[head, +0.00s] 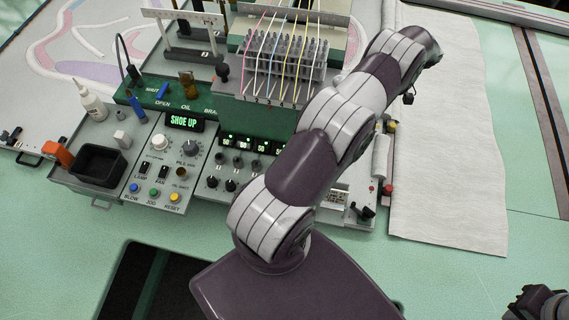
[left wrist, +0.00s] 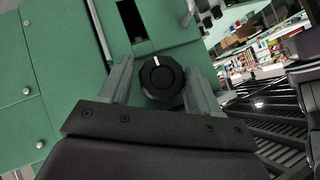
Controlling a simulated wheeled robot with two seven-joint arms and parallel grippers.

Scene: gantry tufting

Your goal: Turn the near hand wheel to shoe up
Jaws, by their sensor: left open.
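In the left wrist view the hand wheel (left wrist: 161,82), a round black knob with a white mark near its top edge, is on a green machine face. My left gripper (left wrist: 159,68) is open, with one grey finger on each side of the knob. I cannot tell whether either finger touches it. In the head view a display (head: 184,122) on the grey control panel reads "SHOE UP" in green. My arm crosses the middle of that view, and the hand wheel and left gripper are hidden there. A dark part of my right arm or gripper (head: 540,303) shows at the lower right corner.
The control panel (head: 150,185) carries knobs, switches and coloured buttons. A black bin (head: 97,166) and a white bottle (head: 92,100) are at the left. Threaded yarns run over a needle block (head: 285,58). A white cloth (head: 445,150) lies right of my arm.

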